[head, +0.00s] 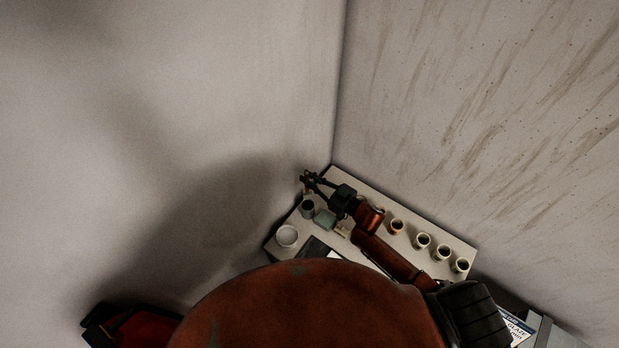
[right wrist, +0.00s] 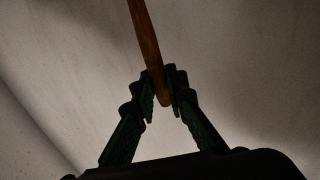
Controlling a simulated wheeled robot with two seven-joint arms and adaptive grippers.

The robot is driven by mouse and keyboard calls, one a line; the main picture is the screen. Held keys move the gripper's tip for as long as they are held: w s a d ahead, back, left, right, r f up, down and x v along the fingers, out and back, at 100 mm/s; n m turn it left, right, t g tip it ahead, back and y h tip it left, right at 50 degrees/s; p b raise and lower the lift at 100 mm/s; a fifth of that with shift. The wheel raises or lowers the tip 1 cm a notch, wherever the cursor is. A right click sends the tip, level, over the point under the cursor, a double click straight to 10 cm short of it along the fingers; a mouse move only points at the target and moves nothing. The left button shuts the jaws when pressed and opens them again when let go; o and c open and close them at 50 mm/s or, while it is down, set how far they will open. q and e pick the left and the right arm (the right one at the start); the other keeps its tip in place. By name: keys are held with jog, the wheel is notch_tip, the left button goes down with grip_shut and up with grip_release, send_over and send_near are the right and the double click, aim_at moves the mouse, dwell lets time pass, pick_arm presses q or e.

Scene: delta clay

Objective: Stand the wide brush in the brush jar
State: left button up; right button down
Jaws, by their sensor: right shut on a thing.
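My right gripper (head: 311,179) is over the far left corner of the table in the head view. In the right wrist view, its fingertips (right wrist: 164,93) are shut on a brown wooden handle, which I take to be the wide brush (right wrist: 146,40). The handle runs up out of the picture, slightly tilted, so its far end is hidden. A dark grey jar (head: 307,209), likely the brush jar, stands just below the gripper in the head view. The jar and the brush appear apart, though small and dark. My left gripper is not in view.
The pale table (head: 455,243) sits in a wall corner. A white bowl (head: 287,236) and a greenish block (head: 325,220) stand near the jar. Several small cups (head: 422,241) line the right side. A labelled box (head: 517,330) is at the lower right.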

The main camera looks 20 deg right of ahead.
jog(key=b, duration=0.5)
send_over(310, 194)
jog(key=shift+w+a+f, duration=0.1)
jog(key=shift+f, duration=1.25)
jog(key=shift+a+f, duration=0.1)
jog(key=shift+f, duration=1.25)
jog(key=shift+f+b, duration=1.65)
jog(key=shift+f, duration=1)
jog(key=c, duration=1.8)
grip_release()
jog(key=shift+c, duration=0.2)
